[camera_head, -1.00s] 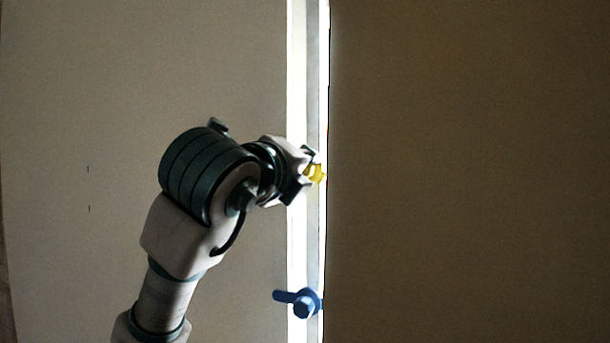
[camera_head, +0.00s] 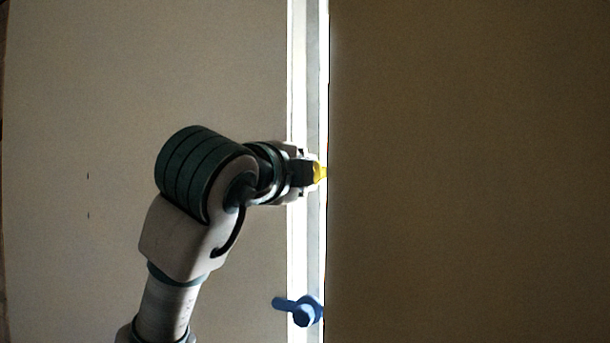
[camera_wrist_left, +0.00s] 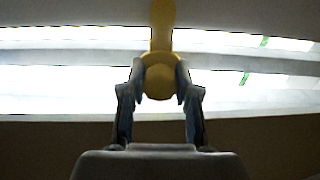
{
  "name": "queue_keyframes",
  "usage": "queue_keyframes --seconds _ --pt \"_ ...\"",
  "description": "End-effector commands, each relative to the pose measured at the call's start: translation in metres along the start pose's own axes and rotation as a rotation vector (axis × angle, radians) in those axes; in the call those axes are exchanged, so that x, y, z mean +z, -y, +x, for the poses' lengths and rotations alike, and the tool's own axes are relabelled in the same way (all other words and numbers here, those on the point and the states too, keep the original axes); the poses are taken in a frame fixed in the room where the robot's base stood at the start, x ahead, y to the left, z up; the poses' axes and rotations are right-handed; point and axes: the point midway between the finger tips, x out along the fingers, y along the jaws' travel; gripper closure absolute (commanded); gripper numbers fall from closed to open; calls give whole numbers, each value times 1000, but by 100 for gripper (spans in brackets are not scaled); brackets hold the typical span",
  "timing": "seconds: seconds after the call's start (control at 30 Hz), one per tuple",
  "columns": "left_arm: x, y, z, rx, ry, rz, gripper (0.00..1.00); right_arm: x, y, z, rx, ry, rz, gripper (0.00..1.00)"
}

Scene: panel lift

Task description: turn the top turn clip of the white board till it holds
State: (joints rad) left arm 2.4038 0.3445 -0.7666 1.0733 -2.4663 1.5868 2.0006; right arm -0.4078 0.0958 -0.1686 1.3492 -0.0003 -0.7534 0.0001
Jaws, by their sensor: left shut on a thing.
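The yellow top turn clip (camera_head: 320,171) sits on the narrow grey strip between the two panels, mostly hidden in the head view by my left gripper (camera_head: 311,173). The left wrist view shows its round hub (camera_wrist_left: 159,82) between the fingers of my left gripper (camera_wrist_left: 159,90), shut on it. Its yellow arm (camera_wrist_left: 162,22) points away from the gripper, across a bright gap toward a pale surface. The pale board (camera_head: 80,100) fills the left of the head view. My right gripper is not in view.
A blue turn clip (camera_head: 304,311) sits lower on the strip (camera_head: 313,240), its handle pointing left. Bright light shows along the strip. A dark brown panel (camera_head: 470,170) fills the right side.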

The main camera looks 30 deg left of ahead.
Motion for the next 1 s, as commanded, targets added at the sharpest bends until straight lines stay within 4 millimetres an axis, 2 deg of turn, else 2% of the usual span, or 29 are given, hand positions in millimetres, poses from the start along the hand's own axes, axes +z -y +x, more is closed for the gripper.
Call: queue_keyframes --seconds 0.47,0.5,0.83,1.0 --pt "0 -4 2 11 0 -11 100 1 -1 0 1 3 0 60" --pt "0 -4 2 11 0 -11 60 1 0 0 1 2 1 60" --pt "0 -1 -1 4 -1 -10 58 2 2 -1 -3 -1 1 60" --pt "0 0 -23 0 -1 -10 58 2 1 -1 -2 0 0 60"
